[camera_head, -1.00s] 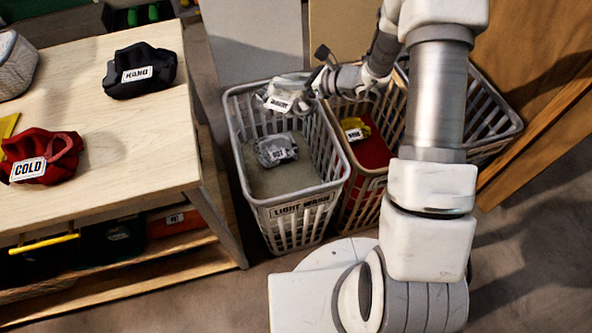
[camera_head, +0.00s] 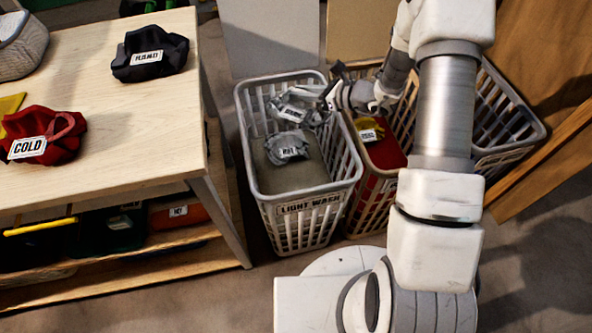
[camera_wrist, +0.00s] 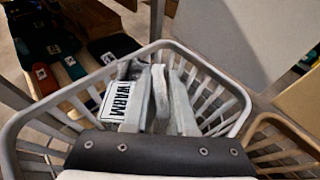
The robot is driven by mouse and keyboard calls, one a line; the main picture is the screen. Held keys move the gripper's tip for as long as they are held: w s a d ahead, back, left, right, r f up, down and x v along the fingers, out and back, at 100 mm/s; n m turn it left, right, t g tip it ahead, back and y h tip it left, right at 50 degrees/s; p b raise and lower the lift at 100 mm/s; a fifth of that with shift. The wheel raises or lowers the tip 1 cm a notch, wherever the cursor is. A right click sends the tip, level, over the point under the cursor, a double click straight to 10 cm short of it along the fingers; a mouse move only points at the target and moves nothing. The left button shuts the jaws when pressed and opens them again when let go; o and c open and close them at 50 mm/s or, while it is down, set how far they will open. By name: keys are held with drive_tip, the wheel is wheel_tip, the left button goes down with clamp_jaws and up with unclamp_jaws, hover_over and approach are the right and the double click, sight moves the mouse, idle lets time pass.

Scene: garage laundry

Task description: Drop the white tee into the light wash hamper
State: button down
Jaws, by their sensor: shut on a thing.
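The white tee (camera_head: 297,108) is a crumpled pale grey-white bundle with a label. In the wrist view its label reads WARM (camera_wrist: 116,101). My gripper (camera_head: 328,97) is shut on it; the fingers (camera_wrist: 160,98) show in the wrist view with the cloth between and beside them. The light wash hamper (camera_head: 310,207) is a pale slatted basket with a LIGHT WASH label on its front. My gripper and the tee are over the back part of its opening. Another grey labelled garment (camera_head: 287,147) lies inside. I cannot tell the tee's exact height against the rim.
The table (camera_head: 110,120) at left bears a red COLD bundle (camera_head: 45,140) and a black bundle (camera_head: 150,55).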

drive_tip(key=c, duration=0.7)
unclamp_jaws()
drive_tip(key=shift+o, duration=0.2)
drive_tip(key=p+v, duration=0.3)
drive_tip(key=v, duration=1.4)
drive_tip(key=shift+d, duration=0.2)
drive_tip(key=shift+r, duration=0.15)
